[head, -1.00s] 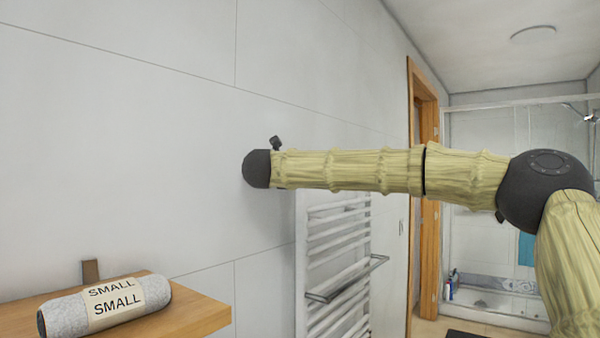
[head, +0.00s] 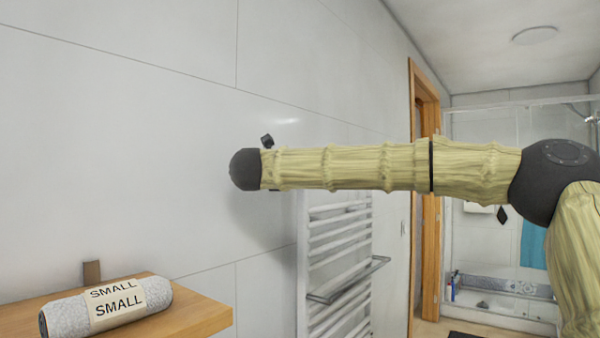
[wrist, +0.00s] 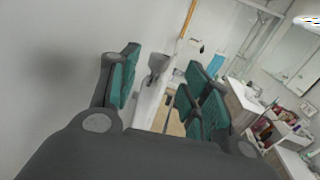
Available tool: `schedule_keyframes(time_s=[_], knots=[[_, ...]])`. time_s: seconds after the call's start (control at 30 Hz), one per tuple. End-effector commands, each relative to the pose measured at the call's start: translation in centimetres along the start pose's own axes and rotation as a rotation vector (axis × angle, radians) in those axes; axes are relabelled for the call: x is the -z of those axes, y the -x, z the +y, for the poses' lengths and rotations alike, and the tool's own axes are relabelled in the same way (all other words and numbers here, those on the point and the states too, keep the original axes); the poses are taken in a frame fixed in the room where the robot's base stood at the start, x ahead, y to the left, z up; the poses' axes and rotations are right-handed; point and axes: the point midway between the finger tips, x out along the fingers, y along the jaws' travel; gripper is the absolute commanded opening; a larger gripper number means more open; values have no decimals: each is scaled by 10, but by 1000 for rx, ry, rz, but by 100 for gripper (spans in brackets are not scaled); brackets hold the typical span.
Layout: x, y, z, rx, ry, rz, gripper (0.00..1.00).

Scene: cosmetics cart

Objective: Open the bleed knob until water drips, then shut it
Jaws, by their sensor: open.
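In the wrist view my gripper (wrist: 165,88) is open, with a teal-padded finger on each side and nothing held between the pads. A grey knob-like piece (wrist: 157,66), which looks like the bleed knob, shows beyond and between the fingers, apart from them. The white towel radiator (head: 335,240) hangs on the wall in the head view, below my arm. My gripper does not show in the head view; only my arm and its dark end joint do. No knob and no water can be made out in the head view.
A wooden shelf (head: 205,318) with a rolled grey towel (head: 75,312) labelled SMALL is at lower left. A wooden door frame (head: 425,220) and a glass shower (head: 500,240) stand at the back right. The wrist view shows a cluttered counter (wrist: 270,125) at right.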

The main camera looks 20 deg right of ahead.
Motion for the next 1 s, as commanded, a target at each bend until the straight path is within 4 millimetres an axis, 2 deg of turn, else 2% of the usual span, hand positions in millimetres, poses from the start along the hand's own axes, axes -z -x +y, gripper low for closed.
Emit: schedule_keyframes(time_s=[0.03, 0.2, 0.4, 0.6, 1.0], knots=[[-1, 11, 0, -1, 1, -2, 47], [0, 39, 0, -2, 1, -1, 47], [0, 61, 0, -1, 0, -1, 47], [0, 67, 0, 1, 0, -1, 47], [0, 67, 0, 1, 0, -1, 47]])
